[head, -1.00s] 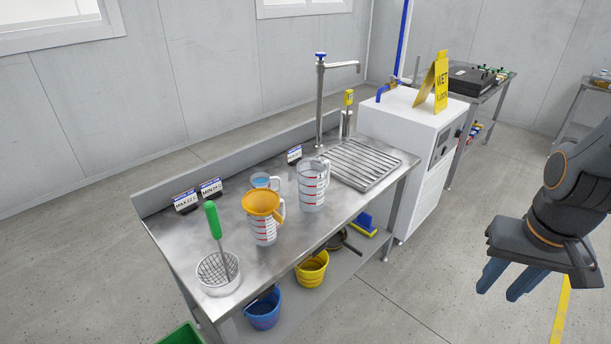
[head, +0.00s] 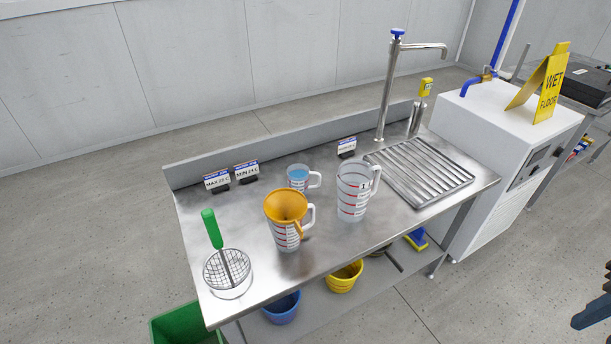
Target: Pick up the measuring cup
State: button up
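Three clear measuring vessels with handles stand upright on the steel table (head: 325,240). A small cup (head: 299,179) holding blue liquid stands at the back. A jug (head: 287,236) with red markings stands in front of it, with an orange funnel (head: 286,205) in its top. A larger clear jug (head: 352,192) with red markings stands to their right and looks empty. My gripper (head: 594,311) shows only partly at the right edge, well away from the table and near none of the vessels. Its opening is cut off by the frame.
A strainer (head: 228,272) with a green-handled tool is at the table's front left. Label stands (head: 217,180) line the back. A tap (head: 388,85) and draining rack (head: 420,172) are at the right, beside a white cabinet (head: 500,130) with a wet-floor sign. Buckets sit below.

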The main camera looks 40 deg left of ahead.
aim_at(299, 174)
jog(key=u, duration=0.45)
jog(key=i, duration=0.65)
jog(key=u, duration=0.85)
jog(key=i, duration=0.6)
